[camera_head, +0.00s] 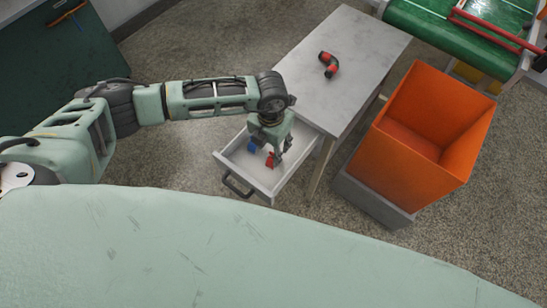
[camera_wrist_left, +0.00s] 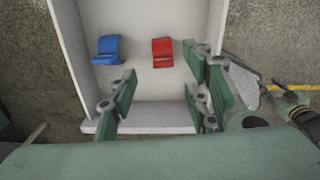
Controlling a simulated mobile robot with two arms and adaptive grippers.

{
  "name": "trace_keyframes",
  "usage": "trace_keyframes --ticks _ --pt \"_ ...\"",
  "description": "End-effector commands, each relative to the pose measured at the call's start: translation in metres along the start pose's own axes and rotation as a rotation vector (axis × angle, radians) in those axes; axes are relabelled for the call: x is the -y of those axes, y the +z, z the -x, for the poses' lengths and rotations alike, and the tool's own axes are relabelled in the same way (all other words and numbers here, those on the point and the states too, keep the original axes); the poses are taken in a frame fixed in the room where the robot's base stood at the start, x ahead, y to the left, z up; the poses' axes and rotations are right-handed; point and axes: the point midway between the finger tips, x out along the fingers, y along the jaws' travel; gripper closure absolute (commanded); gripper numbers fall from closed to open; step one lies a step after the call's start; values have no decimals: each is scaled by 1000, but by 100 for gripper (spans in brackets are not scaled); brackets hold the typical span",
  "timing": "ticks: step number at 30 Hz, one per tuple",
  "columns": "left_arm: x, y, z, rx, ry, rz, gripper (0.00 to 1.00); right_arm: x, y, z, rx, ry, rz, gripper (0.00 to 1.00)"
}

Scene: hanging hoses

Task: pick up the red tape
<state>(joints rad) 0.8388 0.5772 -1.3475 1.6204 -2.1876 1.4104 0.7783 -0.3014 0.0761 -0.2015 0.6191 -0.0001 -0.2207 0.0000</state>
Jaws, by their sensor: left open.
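The red tape (camera_head: 270,160) lies in the open white drawer (camera_head: 232,168) of the table; it also shows in the left wrist view (camera_wrist_left: 162,52). My left gripper (camera_head: 271,149) points down over the drawer, close to the red tape. In the left wrist view its green fingers (camera_wrist_left: 160,88) are spread apart with nothing between them, and the red tape lies beyond the fingertips, nearer the right finger. A blue tape-like piece (camera_wrist_left: 108,50) lies to its left in the drawer.
The drawer walls stand close around the gripper. A red and black object (camera_head: 329,65) lies on the grey table top (camera_head: 345,35). An orange bin (camera_head: 405,165) stands right of the table. A green conveyor (camera_head: 450,35) is at the top right.

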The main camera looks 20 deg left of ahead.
Motion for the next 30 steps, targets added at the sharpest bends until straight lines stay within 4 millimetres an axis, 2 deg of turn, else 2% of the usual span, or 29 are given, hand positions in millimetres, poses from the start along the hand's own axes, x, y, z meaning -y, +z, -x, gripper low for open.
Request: trace_keyframes --ticks 5,13,22,30 --pt "2 1 -14 0 -1 0 55 0 2 -12 1 0 0 60" --pt "5 4 -50 0 -3 -1 55 -2 4 -40 0 3 0 60" --pt "6 4 -53 1 -4 -1 55 -5 4 -40 0 6 0 60" --pt "6 4 -52 1 -4 -1 78 -5 3 -40 -1 6 0 60"
